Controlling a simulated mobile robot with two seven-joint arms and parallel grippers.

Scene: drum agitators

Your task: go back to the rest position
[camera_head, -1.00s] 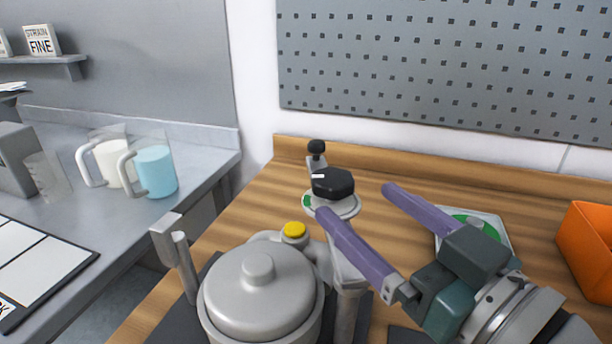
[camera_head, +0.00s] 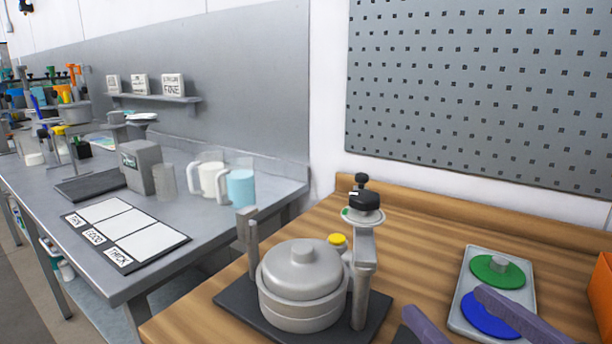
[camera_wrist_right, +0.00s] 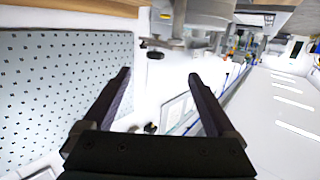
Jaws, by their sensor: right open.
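My right gripper (camera_head: 462,322) is at the lower right edge of the head view, open and empty, with its purple fingers spread apart. It also shows in the right wrist view (camera_wrist_right: 155,88), with nothing between its fingers. The grey drum agitator (camera_head: 300,285) stands on a dark base on the wooden bench, with its lid on. Its post carries a black knob (camera_head: 364,200) over a green-edged disc, and a yellow button (camera_head: 337,239) sits beside the lid. The gripper is to the right of the agitator and apart from it. My left gripper is not in view.
A tray (camera_head: 527,268) with a green disc and a blue disc lies right of the agitator, partly behind my right finger. An orange bin (camera_head: 604,283) is at the right edge. Jugs (camera_head: 241,188) and a label board (camera_head: 126,232) stand on the grey bench at left. Bare wood (camera_head: 415,235) lies between.

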